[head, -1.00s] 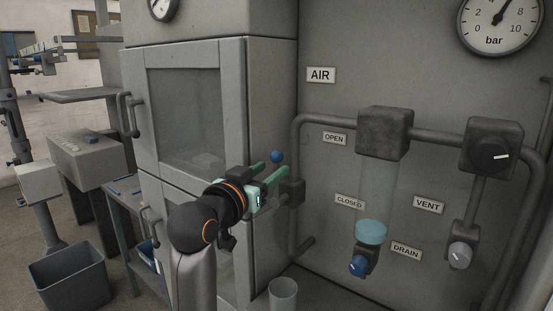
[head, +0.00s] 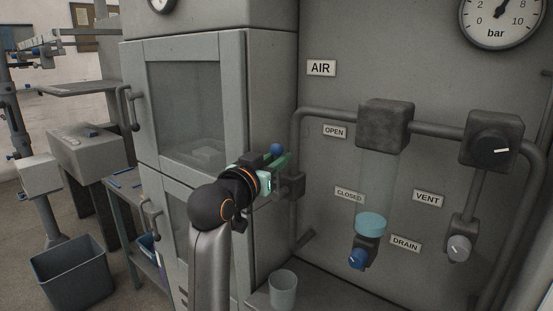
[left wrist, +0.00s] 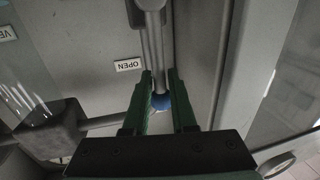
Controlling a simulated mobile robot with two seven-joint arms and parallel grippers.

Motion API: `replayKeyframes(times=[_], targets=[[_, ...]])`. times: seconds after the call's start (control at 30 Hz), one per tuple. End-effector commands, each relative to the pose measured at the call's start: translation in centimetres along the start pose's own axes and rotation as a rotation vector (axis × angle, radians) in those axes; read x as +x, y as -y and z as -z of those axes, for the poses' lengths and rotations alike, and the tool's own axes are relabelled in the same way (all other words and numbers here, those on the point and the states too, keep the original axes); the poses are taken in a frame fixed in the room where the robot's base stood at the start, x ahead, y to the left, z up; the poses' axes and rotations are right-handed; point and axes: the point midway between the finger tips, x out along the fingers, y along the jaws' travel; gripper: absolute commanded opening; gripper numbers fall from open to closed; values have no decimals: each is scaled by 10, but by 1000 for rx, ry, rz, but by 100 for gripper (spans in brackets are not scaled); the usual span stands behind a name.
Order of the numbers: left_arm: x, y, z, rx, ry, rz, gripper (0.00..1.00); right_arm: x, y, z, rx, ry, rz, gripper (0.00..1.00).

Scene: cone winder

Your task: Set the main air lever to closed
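The main air lever ends in a blue ball knob (head: 277,149). It stands up from the grey valve body (head: 293,184) on the vertical pipe, left of the OPEN label (head: 334,131). The CLOSED label (head: 349,195) is lower down. My left gripper (head: 280,160) is at the knob, its green fingers on either side of it. In the left wrist view the blue knob (left wrist: 160,102) shows between the spread fingers (left wrist: 161,76); I cannot tell whether they touch it. The lever's shaft is mostly hidden in the head view. My right gripper is out of view.
A grey cabinet with a glazed door (head: 187,110) stands close on the left of my gripper. A clear cup (head: 283,289) stands below. The blue drain knob (head: 358,258), vent knob (head: 459,248) and black knob (head: 492,147) are on the right.

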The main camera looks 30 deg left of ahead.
Motion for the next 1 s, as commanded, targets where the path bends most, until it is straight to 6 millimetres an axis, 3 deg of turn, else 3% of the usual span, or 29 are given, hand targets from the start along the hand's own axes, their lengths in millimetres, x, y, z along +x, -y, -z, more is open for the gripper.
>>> replayKeyframes(times=[0.1,1.0], targets=[[0,0,2,0,-6,1,0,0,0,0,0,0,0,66],[-2,1,8,1,-20,3,0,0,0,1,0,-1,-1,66]])
